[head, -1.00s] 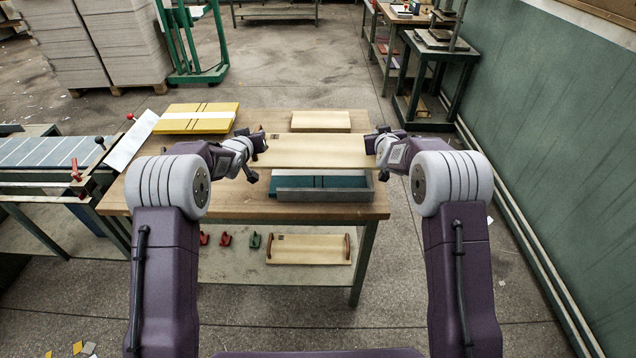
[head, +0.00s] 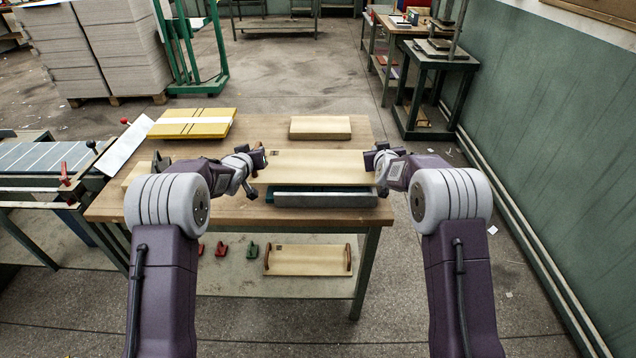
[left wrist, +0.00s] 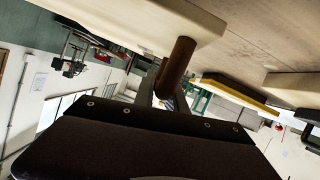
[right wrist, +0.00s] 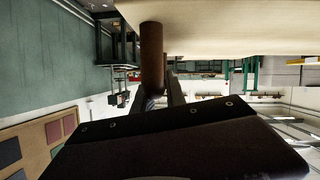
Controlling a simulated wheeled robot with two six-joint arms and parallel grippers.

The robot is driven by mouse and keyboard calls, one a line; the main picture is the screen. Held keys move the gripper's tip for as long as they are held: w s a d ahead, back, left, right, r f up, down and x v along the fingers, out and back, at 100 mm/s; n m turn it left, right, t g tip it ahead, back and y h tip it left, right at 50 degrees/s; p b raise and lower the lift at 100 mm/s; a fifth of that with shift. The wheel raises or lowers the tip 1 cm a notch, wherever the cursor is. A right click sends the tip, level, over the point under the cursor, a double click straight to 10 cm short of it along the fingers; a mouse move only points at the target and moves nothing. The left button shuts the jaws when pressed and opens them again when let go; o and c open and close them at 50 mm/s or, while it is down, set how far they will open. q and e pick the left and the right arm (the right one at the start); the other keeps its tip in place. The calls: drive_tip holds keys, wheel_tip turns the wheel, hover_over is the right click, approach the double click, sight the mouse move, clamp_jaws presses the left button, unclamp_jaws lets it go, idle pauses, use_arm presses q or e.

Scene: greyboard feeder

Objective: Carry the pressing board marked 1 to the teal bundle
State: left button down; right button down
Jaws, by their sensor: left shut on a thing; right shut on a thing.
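The pale pressing board (head: 318,165) is held level between my two grippers, with a small dark mark at its left end that is too small to read. My left gripper (head: 258,160) is shut on its left brown handle, seen in the left wrist view (left wrist: 177,66). My right gripper (head: 379,161) is shut on its right handle, seen in the right wrist view (right wrist: 152,56). The teal bundle (head: 267,192) lies in a grey tray (head: 325,199) under the board, mostly hidden; only a thin strip shows. I cannot tell whether the board touches it.
A yellow bundle with a white band (head: 193,123) lies at the table's back left. A pale block (head: 320,127) lies behind the board. A second handled board (head: 305,261) and red and green clamps (head: 252,250) lie on the lower shelf. A feeder (head: 45,160) adjoins the left side.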

use_arm(q)
drive_tip(key=c, duration=1.4)
unclamp_jaws()
drive_tip(key=shift+f, duration=0.15)
use_arm(e)
drive_tip(key=c, duration=1.4)
unclamp_jaws()
drive_tip(key=shift+f, duration=0.15)
use_arm(q)
drive_tip(key=shift+o, duration=0.2)
use_arm(e)
drive_tip(key=shift+o, duration=0.2)
use_arm(q)
drive_tip(key=v, duration=1.2)
use_arm(e)
drive_tip(key=v, duration=1.2)
